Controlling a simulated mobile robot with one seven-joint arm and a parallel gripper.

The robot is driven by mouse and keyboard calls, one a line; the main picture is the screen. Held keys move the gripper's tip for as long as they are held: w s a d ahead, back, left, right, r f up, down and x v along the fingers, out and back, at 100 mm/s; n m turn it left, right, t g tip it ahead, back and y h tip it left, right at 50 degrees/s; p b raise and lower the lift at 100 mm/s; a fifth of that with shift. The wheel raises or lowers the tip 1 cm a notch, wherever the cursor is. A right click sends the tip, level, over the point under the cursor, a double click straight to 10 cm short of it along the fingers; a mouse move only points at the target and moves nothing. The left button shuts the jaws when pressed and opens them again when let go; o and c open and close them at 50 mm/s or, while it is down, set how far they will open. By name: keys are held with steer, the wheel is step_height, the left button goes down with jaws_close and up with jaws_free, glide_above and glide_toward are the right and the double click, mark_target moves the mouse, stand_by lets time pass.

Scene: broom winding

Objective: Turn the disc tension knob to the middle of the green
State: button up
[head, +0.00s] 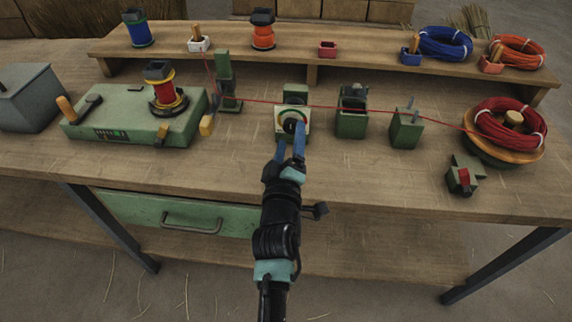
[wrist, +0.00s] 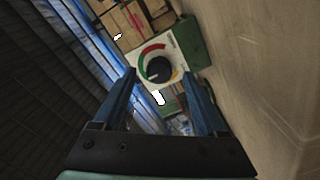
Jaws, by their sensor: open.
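The disc tension knob (wrist: 159,70) is a round black knob on a white dial plate (wrist: 142,57) with red, green and yellow arcs. In the head view the knob (head: 291,126) sits on the front of a green tension unit (head: 295,94) at the table's middle. My gripper (head: 291,138) is open, its blue fingers pointing at the dial. In the wrist view my gripper (wrist: 166,80) has its fingers apart, with the knob showing between and just beyond their tips. I cannot tell whether the fingers touch it. The knob's pointer is too small to read.
A red wire (head: 370,108) runs across the bench to a red coil (head: 508,122) at right. Green blocks (head: 352,118) stand right of the dial, and a green winding machine (head: 130,115) stands left.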

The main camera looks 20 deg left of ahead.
steer(key=p+v, duration=0.4)
steer(key=v, duration=0.6)
steer(key=shift+s, duration=0.4)
steer(key=shift+d+r, duration=0.1)
steer(key=shift+r, duration=0.05)
steer(key=w+d+r+m+t+h, duration=0.1)
steer(key=w+d+r+m+t, duration=0.15)
steer(key=r, duration=0.65)
steer(key=w+d+r+m+t+h, duration=0.1)
steer(key=d+r+m, duration=0.15)
steer(key=r, duration=0.75)
steer(key=w+d+r+m+t+h, duration=0.1)
steer(key=w+d+r+m, duration=0.15)
steer(key=r, duration=0.65)
steer(key=s+d+r+m+t+h, duration=0.15)
steer(key=s+r, duration=0.25)
steer(key=r, duration=0.4)
steer(key=s+d+r+m+t, duration=0.25)
steer(key=s+r, duration=0.25)
steer(key=r, duration=0.3)
steer(key=s+d+r+m+t+h, duration=0.1)
steer(key=s+d+r+m, duration=0.25)
steer(key=r, duration=0.55)
step_height(320, 180, up, 13)
steer(key=s+p, duration=0.2)
steer(key=p, duration=1)
steer(key=shift+f+n+p, duration=0.15)
steer(key=shift+n+p, duration=0.15)
steer(key=shift+p, duration=0.05)
